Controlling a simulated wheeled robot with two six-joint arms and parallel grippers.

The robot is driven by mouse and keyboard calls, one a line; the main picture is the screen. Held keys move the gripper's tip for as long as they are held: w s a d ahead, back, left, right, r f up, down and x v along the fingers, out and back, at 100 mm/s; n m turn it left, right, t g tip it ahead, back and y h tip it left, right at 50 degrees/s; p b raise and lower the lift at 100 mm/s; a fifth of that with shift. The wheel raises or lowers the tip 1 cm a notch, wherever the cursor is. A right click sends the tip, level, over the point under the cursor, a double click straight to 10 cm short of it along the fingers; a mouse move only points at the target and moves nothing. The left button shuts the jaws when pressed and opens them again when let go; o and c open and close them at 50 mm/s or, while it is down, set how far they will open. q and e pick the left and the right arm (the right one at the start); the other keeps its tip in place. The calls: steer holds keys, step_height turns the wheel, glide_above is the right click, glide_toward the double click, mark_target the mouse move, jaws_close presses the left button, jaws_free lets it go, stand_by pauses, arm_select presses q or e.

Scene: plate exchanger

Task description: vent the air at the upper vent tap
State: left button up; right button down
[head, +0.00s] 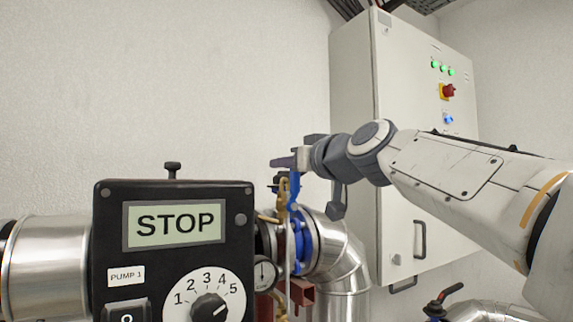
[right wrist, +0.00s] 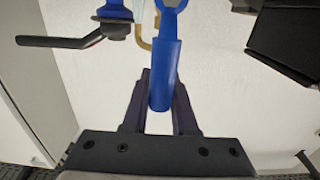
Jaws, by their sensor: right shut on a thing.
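The upper vent tap shows in the head view as small brass fittings (head: 282,196) above the flanged pipe, with a blue lever (head: 295,187) beside them. The fingers partly hide the lever's end in the head view. My left gripper is not in view.
A black pump box (head: 235,250) reading STOP stands close at the left front. A gauge (head: 264,274) and a blue flange (head: 303,241) sit below the tap. A grey cabinet (head: 350,90) stands behind my right arm. A dark bent handle (right wrist: 60,42) is near the lever.

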steer(key=shift+a, duration=0.1)
steer(key=shift+s+a+f+n+b, duration=0.25)
steer(key=shift+s+a+n+b, duration=0.3)
steer(key=shift+n+b, duration=0.45)
steer(key=shift+s+a+f+n+b, duration=0.3)
steer(key=shift+a+n+b, duration=0.35)
steer(key=shift+n, duration=0.7)
steer(key=shift+s+a+f+n+b, duration=0.2)
steer(key=shift+s+a+n+b, duration=0.35)
steer(key=shift+n+b, duration=0.45)
steer(key=shift+n, duration=0.25)
steer(key=c, duration=0.7)
jaws_free()
